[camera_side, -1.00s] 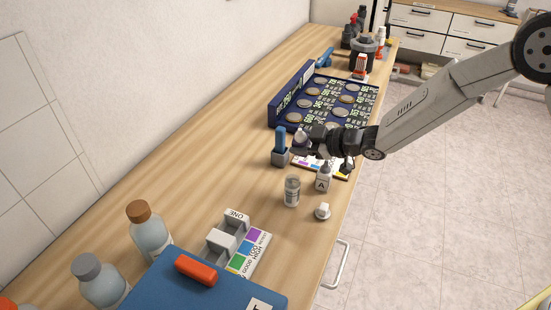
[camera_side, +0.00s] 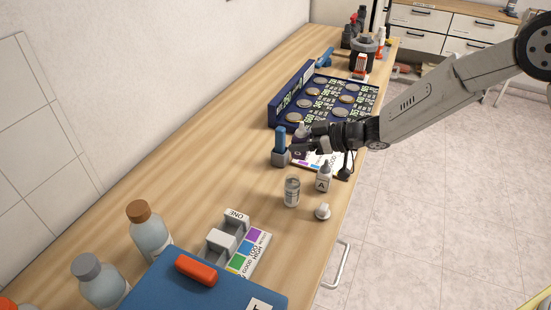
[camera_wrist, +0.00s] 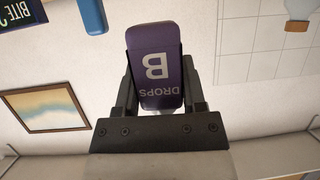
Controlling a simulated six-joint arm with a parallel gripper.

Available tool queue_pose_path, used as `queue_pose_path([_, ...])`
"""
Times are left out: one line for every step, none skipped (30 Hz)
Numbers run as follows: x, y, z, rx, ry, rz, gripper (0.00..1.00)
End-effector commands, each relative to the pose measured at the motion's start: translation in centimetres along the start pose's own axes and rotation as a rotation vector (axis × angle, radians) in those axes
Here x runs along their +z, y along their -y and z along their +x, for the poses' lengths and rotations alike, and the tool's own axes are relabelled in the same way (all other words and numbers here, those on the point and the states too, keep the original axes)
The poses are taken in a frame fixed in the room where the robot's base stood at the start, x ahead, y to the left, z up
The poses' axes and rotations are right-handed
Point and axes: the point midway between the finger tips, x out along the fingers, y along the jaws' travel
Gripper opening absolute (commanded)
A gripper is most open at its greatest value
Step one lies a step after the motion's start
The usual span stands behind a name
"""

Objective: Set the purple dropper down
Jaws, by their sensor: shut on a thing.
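The purple dropper (camera_wrist: 155,65) is in my gripper; its label reads "DROPS B" upside down in the wrist view. My gripper (camera_wrist: 157,85) is shut on it, one finger on each side. In the side view my gripper (camera_side: 308,139) is low over the bench, beside the blue-handled grey holder and above the far-left part of a white colour card (camera_side: 326,160). The dropper is small and mostly covered by the gripper there. I cannot tell whether its base touches anything.
The blue-handled holder (camera_side: 281,148) is close on the left. A dark blue tray of discs (camera_side: 290,99) lies behind. The bench at left is clear.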

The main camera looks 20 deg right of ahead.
Motion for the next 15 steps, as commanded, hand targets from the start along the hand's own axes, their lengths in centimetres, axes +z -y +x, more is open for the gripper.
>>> queue_pose_path([-0.3, 0.0, -0.1, 0.000, -0.001, -0.001, 0.00])
queue_pose_path([-0.5, 0.0, -0.2, 0.000, -0.002, -0.001, 0.00])
queue_pose_path([-0.7, 0.0, -0.3, 0.001, -0.002, 0.000, 0.00])
queue_pose_path([-1.0, 0.0, -0.4, 0.001, -0.002, -0.001, 0.00])
queue_pose_path([-1.3, 0.0, -0.5, 0.001, -0.003, -0.002, 0.00])
queue_pose_path([-1.7, 0.0, -0.7, 0.001, -0.002, -0.003, 0.00])
queue_pose_path([-2.1, 0.0, -0.8, 0.001, -0.002, -0.003, 0.00])
queue_pose_path([-2.5, 0.0, -1.0, 0.002, -0.003, -0.003, 0.00])
queue_pose_path([-2.9, 0.0, -1.2, 0.001, -0.003, -0.003, 0.00])
queue_pose_path([-3.2, 0.0, -1.3, 0.001, -0.003, -0.003, 0.00])
queue_pose_path([-3.5, 0.0, -1.5, 0.000, -0.003, -0.003, 0.00])
queue_pose_path([-4.1, 0.0, -1.7, 0.001, -0.003, -0.003, 0.00])
queue_pose_path([-4.4, 0.0, -1.9, 0.002, -0.002, -0.003, 0.00])
queue_pose_path([-4.8, 0.0, -2.0, 0.002, -0.002, -0.004, 0.00])
queue_pose_path([-4.6, 0.9, -2.0, -0.002, -0.003, 0.002, 0.00])
